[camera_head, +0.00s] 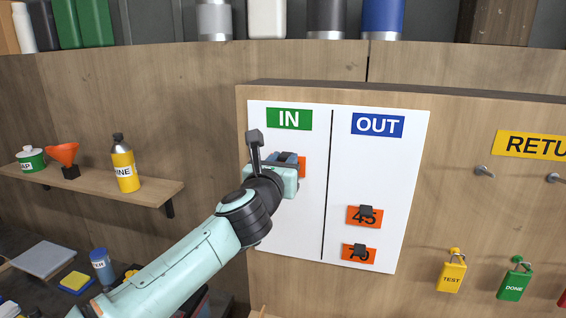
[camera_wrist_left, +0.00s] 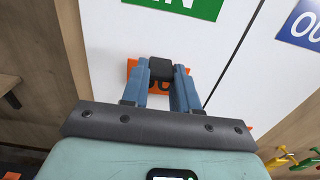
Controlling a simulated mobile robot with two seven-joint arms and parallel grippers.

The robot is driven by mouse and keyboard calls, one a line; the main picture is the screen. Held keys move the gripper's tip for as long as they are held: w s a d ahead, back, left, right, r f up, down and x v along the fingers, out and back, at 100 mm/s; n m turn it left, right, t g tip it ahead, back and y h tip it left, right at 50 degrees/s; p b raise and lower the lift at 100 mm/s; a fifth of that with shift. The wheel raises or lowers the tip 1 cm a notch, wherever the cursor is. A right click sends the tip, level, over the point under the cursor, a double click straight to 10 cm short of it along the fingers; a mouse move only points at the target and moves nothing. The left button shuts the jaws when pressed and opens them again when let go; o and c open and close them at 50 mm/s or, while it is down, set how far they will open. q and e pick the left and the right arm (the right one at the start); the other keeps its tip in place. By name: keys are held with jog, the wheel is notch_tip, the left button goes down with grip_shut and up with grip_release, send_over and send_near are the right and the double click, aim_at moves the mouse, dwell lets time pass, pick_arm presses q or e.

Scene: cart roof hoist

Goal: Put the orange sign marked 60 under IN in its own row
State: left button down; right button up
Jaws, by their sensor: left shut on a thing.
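The white board (camera_head: 290,225) has a green IN label (camera_head: 289,119) over its left column and a blue OUT label (camera_head: 377,125) over its right. My left gripper (camera_head: 289,160) is at the upper IN column, below the label. In the left wrist view its blue fingers (camera_wrist_left: 160,78) are shut on the black knob of an orange sign (camera_wrist_left: 132,68). The sign is at the board's face; its number is mostly hidden, and I cannot tell whether it touches. Orange signs 45 (camera_head: 353,215) and 70 (camera_head: 347,251) are in the OUT column, one above the other.
The lower IN column looks bare.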

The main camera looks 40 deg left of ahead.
pick_arm(q)
jog(key=shift+w+a, duration=0.1)
jog(key=shift+w, duration=0.1)
pick_arm(e)
jog(key=shift+r, duration=0.1)
dwell(1.0)
dwell(0.4)
pick_arm(q)
jog(key=shift+c, duration=1.5)
grip_release()
pick_arm(e)
jog(key=shift+w, duration=0.1)
pick_arm(q)
jog(key=v, duration=0.7)
jog(key=shift+b, duration=0.35)
pick_arm(e)
jog(key=shift+s+f, duration=0.55)
jog(key=shift+f, duration=0.1)
